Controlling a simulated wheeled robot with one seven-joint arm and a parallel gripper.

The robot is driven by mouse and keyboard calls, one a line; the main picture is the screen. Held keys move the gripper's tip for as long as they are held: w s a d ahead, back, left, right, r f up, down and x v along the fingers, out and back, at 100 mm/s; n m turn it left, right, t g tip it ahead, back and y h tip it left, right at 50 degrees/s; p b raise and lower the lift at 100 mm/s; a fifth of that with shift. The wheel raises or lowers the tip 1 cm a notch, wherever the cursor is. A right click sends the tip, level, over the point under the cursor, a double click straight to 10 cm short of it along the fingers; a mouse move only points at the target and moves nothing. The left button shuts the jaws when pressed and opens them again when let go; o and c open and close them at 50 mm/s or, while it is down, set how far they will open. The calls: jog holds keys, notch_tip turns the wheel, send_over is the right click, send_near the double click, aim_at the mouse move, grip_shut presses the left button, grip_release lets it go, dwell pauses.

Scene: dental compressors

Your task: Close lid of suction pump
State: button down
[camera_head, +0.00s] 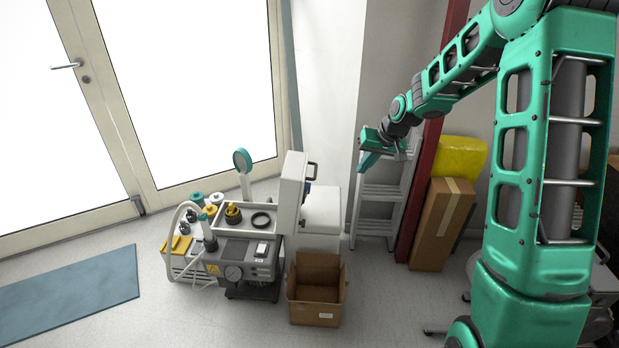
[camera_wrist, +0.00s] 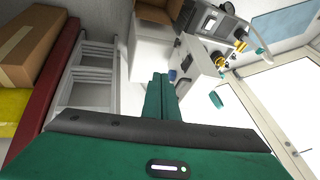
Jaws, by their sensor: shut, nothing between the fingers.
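The suction pump is a white and grey unit on the floor, and its white box (camera_head: 321,212) stands at the right of the grey part with gauges (camera_head: 240,262). A white lid panel (camera_head: 290,190) with a dark handle (camera_head: 311,171) stands upright, open, at the box's left side. My gripper (camera_head: 366,166) is shut and empty, in the air to the right of the lid and apart from it. In the wrist view my gripper (camera_wrist: 160,92) shows its green fingers together, with the white lid (camera_wrist: 201,75) just beyond and to their right.
An open cardboard box (camera_head: 317,290) stands in front of the pump. A grey step ladder (camera_head: 376,205), a red post (camera_head: 421,165), a tall carton (camera_head: 441,225) and a yellow bundle (camera_head: 460,158) are at the right. A blue mat (camera_head: 70,292) lies on the clear floor at the left.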

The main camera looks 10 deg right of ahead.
jog(key=w+a+f+t+y, duration=0.1)
jog(key=w+a+f+y, duration=0.1)
jog(key=w+a+f, duration=1)
jog(key=shift+w+a+f+t, duration=0.15)
jog(key=shift+w+a+t, duration=0.15)
jog(key=shift+w, duration=1.55)
